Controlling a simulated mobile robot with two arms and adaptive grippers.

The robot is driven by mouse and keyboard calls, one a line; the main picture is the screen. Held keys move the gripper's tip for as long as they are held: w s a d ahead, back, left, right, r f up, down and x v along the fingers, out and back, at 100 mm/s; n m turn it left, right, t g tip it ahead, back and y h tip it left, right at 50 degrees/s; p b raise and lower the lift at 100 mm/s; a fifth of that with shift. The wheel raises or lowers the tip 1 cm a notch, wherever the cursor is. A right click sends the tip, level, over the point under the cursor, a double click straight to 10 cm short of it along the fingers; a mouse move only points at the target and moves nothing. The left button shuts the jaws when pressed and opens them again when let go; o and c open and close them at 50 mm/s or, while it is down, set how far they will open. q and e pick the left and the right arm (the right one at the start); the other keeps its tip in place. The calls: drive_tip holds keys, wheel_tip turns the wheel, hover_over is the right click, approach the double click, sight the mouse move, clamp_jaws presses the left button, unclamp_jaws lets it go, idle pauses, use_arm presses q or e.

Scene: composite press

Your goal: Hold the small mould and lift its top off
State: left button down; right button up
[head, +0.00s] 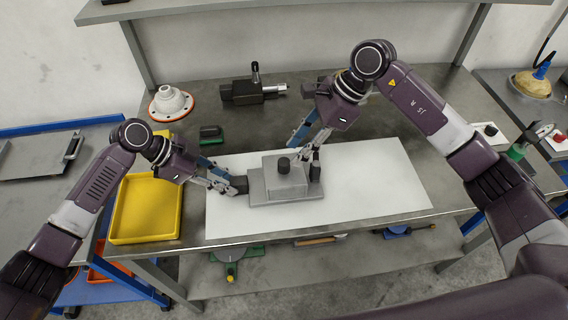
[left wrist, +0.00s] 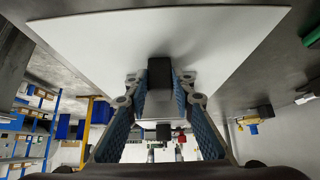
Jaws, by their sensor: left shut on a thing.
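The small mould is a grey block on a wide grey base (head: 289,197). Its raised top (head: 285,183) carries a round black knob (head: 284,164). A black handle (head: 240,184) sticks out at the base's left side. My left gripper (head: 231,186) is shut on this handle, and the dark handle also shows between the fingers in the left wrist view (left wrist: 160,74). My right gripper (head: 309,159) is at the mould's back right, beside an upright black piece (head: 315,171). Its fingertips are too small and overlapped to tell open from shut. The top sits on the base.
The mould rests on a white sheet (head: 380,190) on a grey metal table, with bare sheet to its right. A yellow tray (head: 146,238) stands at left. A dark vise-like device (head: 250,93) and a white flanged part (head: 170,102) stand behind.

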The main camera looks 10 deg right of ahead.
sight(288, 161)
drive_tip(key=x, duration=0.5)
drive_tip(key=shift+a+f, duration=0.2)
drive_tip(key=shift+f, duration=0.25)
drive_tip(key=shift+s+f, duration=0.1)
